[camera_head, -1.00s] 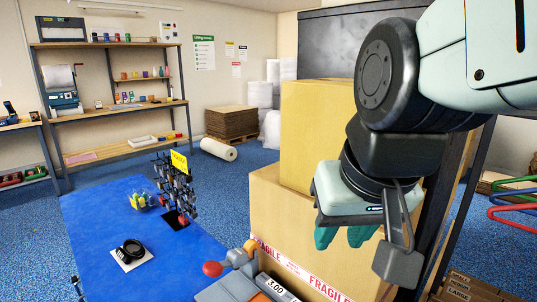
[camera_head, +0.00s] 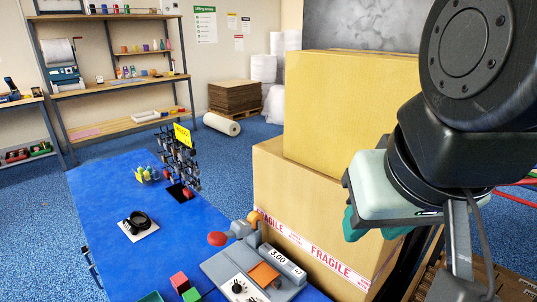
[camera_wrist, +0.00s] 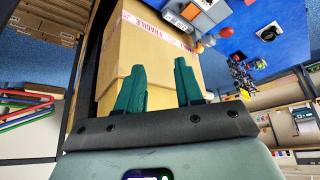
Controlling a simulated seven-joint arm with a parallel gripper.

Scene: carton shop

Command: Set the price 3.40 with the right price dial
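A grey price machine (camera_head: 222,268) stands at the near end of the blue table, with a display (camera_head: 278,256) reading 3.00. A dark knob on a white dial plate (camera_head: 238,288) is on its front face near the bottom edge; a second dial is not clearly visible, being cut off. The machine also shows small at the top of the wrist view (camera_wrist: 196,12), dials too small to read. My gripper (camera_head: 372,228) is right of the machine, in front of the stacked cartons. In the wrist view its teal fingers (camera_wrist: 159,66) are apart with nothing between them.
Large cartons (camera_head: 345,105) with FRAGILE tape stand close behind and right of the machine. A red knob (camera_head: 217,239) on a lever sticks up at the machine's left.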

